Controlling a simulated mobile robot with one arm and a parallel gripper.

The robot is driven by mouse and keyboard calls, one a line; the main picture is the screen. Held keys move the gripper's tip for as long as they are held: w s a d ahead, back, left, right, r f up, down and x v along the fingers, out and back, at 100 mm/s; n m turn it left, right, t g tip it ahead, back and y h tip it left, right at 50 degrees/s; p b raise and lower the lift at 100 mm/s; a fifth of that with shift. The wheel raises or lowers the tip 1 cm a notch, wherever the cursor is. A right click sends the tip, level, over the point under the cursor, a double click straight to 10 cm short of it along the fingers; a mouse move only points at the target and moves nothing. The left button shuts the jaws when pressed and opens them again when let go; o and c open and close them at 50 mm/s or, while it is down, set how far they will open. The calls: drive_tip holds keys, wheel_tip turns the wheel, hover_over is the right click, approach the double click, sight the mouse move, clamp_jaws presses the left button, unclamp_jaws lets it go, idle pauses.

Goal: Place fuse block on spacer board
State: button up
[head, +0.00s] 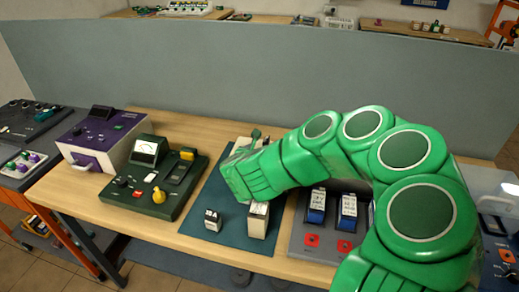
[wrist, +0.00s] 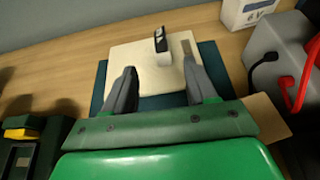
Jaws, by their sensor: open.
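The spacer board appears to be the cream board (wrist: 122,58) lying on a teal mat (wrist: 208,52) in the wrist view. A small white block with a black upright part (wrist: 164,56), which looks like the fuse block, stands on the board, near its far edge. My gripper (wrist: 159,68) is open, its two dark fingers apart over the board with the block beyond and between their tips. I see no finger touching the block. In the head view my gripper (head: 240,168) is over the mat and hides most of the board and the block.
A small black-and-white block (head: 213,220) and a taller pale block (head: 258,220) stand on the mat's front part. A dark green panel (head: 152,185) is to the left, a grey panel with blue units (head: 325,235) to the right. A grey partition (head: 250,70) rises behind the table.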

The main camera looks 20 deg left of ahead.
drive_tip(key=shift+s+r, duration=0.1)
drive_tip(key=shift+s, duration=0.15)
